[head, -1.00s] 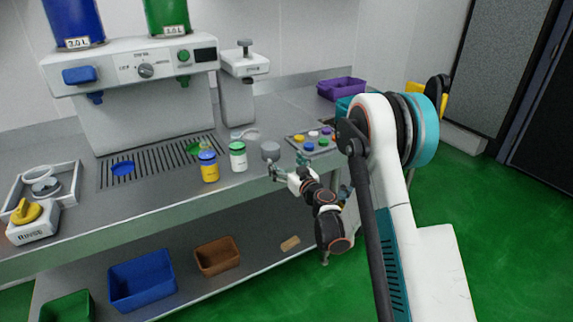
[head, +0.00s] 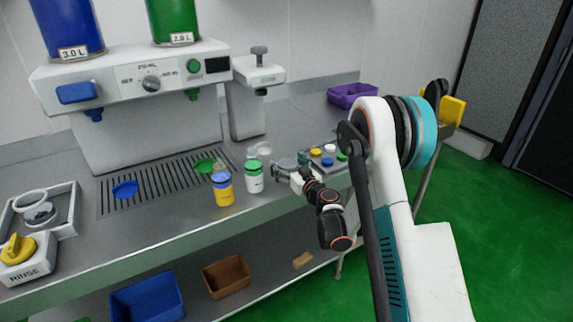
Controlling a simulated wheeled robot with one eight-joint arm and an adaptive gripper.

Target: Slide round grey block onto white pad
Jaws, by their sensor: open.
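The round grey block (head: 286,163) stands on the steel counter, right of the green-lidded white jar. A pale round piece (head: 263,148), which looks like the white pad, lies behind the jar, below the grey machine with a knob. It is partly hidden. My gripper (head: 278,173) is open, low over the counter, at the near side of the block. From this view I cannot tell whether its fingers touch the block.
The green-lidded jar (head: 254,177) and a yellow jar with a blue lid (head: 222,187) stand close left of my gripper. A tray of coloured caps (head: 334,165) lies to the right. The grey machine (head: 257,76) rises behind.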

